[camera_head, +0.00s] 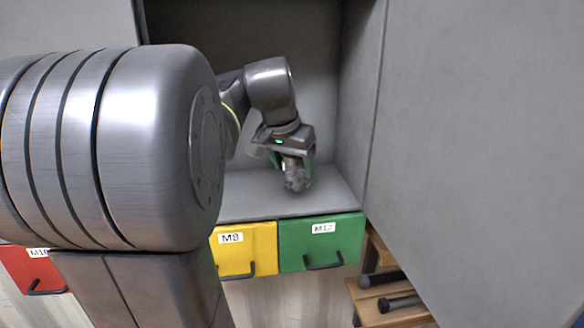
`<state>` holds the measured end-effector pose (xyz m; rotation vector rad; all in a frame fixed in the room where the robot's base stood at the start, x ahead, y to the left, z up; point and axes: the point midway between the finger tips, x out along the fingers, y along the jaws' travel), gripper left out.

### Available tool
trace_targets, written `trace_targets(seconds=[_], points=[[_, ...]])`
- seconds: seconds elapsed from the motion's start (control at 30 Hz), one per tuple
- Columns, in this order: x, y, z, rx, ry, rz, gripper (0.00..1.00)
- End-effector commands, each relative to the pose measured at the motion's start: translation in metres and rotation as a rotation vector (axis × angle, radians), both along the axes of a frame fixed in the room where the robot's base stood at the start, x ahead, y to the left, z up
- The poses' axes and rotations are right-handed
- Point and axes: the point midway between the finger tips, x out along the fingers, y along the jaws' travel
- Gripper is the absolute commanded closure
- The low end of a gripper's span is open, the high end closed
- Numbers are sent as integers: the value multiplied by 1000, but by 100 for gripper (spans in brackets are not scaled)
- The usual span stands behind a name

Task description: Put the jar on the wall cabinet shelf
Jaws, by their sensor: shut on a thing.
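My gripper (298,165) reaches into the open compartment and points down over its shelf (245,192). It is shut on a small greyish jar (297,182), which shows between and below the fingers. The jar is small and partly covered by the fingers. I cannot tell whether its base touches the shelf or hangs just above it. The cabinet compartment has a grey back wall and grey side walls.
Below the shelf are a red drawer (28,272), a yellow drawer (245,250) and a green drawer (320,243) with dark handles. A large grey panel (480,130) fills the right. A wooden rack (372,292) with dark rods stands lower right. My arm hides much of the left.

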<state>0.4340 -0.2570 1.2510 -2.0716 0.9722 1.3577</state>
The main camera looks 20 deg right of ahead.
Motion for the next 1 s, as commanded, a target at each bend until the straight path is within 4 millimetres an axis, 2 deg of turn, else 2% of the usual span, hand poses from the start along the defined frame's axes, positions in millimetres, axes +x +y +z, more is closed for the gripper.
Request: trace_targets(seconds=[0.1, 0.47, 0.5, 0.6, 0.87, 1.0], points=[[0, 0, -10, -1, 0, 1, 100], [0, 0, -15, -2, -1, 0, 100], [0, 0, -15, 0, 0, 0, 34], [0, 0, -14, 0, 0, 0, 17], [0, 0, -14, 0, 0, 0, 17], [-1, 1, -6, -2, -3, 0, 17]])
